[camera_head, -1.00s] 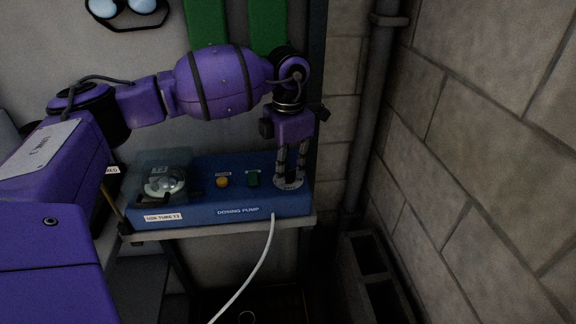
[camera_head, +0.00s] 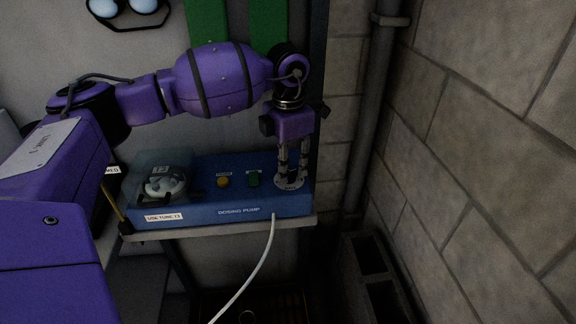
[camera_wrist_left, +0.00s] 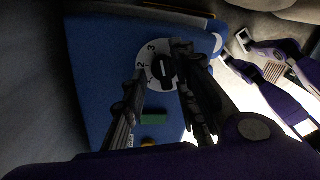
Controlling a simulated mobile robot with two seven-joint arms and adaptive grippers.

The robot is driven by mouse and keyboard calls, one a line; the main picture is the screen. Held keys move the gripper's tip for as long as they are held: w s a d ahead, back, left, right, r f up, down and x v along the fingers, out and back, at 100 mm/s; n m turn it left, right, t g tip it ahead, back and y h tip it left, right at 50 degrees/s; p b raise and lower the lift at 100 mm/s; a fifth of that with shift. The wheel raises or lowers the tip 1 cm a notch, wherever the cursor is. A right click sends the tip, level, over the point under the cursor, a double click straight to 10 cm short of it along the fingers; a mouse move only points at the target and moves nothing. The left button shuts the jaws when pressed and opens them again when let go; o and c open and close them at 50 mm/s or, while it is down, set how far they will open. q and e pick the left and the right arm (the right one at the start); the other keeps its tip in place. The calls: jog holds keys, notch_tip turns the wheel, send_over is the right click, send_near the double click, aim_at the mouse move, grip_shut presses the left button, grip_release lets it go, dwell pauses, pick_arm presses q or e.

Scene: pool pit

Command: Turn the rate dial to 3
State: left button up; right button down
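The blue dosing pump (camera_head: 205,206) stands on a small shelf against the wall. Its rate dial (camera_head: 289,184) is a pale round plate at the right end of the top. In the left wrist view the dial plate (camera_wrist_left: 146,58) shows the numbers 2 and 3, and a dark knob (camera_wrist_left: 166,70) at its middle carries a light bar. My left gripper (camera_head: 292,172) points down over the dial. Its fingers are apart, one on each side of the knob; contact is not clear. The right finger hides part of the scale.
A clear-covered pump head (camera_head: 163,180), an orange button (camera_head: 223,182) and a green switch (camera_head: 254,180) sit left of the dial. A white cord (camera_head: 262,262) hangs from the front. A block wall (camera_head: 480,140) and a pipe (camera_head: 368,110) stand close on the right.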

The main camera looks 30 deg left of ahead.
pick_arm(q)
jog(key=shift+s+d, duration=0.1)
notch_tip(320, 180, up, 12)
dwell(0.5)
jog(key=shift+f, duration=0.1)
jog(key=shift+c, duration=0.4)
